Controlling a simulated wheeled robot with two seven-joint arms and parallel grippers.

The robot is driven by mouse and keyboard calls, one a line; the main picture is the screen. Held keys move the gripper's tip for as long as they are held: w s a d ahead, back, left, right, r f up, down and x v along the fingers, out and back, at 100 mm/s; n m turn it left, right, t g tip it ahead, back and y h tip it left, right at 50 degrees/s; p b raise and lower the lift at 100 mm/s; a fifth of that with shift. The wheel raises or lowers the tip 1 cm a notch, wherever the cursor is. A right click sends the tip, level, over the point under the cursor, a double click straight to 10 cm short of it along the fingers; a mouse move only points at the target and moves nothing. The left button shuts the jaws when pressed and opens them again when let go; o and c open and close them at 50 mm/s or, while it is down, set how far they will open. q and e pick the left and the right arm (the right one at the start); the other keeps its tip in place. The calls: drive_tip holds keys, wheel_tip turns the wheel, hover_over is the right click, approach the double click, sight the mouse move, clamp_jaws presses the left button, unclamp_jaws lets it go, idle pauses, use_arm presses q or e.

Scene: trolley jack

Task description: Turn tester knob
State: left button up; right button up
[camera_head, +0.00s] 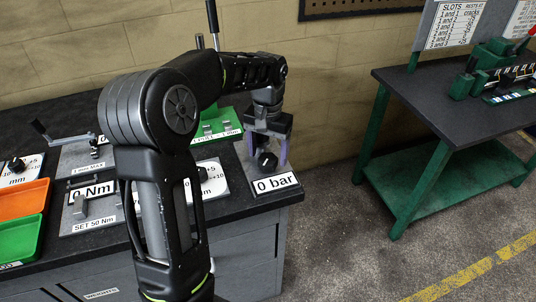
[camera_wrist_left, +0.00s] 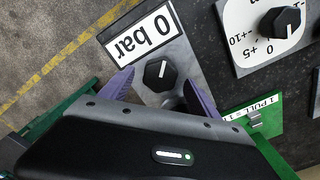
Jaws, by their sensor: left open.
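The tester is a grey plate with a white "0 bar" label (camera_head: 276,183) at the right end of the dark bench. Its black knob (camera_head: 266,161) has a white pointer line and stands on the plate behind the label. My left gripper (camera_head: 268,151) points down over the plate with its purple fingers apart, one on either side of the knob. In the left wrist view the knob (camera_wrist_left: 158,75) shows just beyond the fingertips of the left gripper (camera_wrist_left: 159,88), with visible gaps. I cannot tell the finger height exactly. My right gripper is out of view.
Left of the tester are a white dial plate with another black knob (camera_wrist_left: 280,22), a green plate (camera_head: 218,124) and a "0 Nm" device (camera_head: 92,190). Orange (camera_head: 24,199) and green (camera_head: 20,236) trays lie far left. A green-legged table (camera_head: 385,150) stands right across open floor.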

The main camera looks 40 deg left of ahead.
sight(267, 158)
use_arm(q)
wheel_tip(267, 158, up, 7)
drive_tip(key=shift+f, duration=0.1)
idle(0.3)
drive_tip(key=shift+f+b, duration=0.2)
drive_tip(key=shift+b, duration=0.2)
drive_tip(key=shift+a+n, duration=0.1)
drive_tip(key=shift+n, duration=0.2)
drive_tip(key=n, duration=0.5)
drive_tip(key=shift+r+b, duration=0.15)
drive_tip(key=shift+b, duration=0.2)
drive_tip(key=n, duration=0.4)
drive_tip(key=shift+d+r, duration=0.15)
drive_tip(key=shift+d, duration=0.05)
drive_tip(key=shift+s+n, duration=0.1)
drive_tip(key=shift+n, duration=1.1)
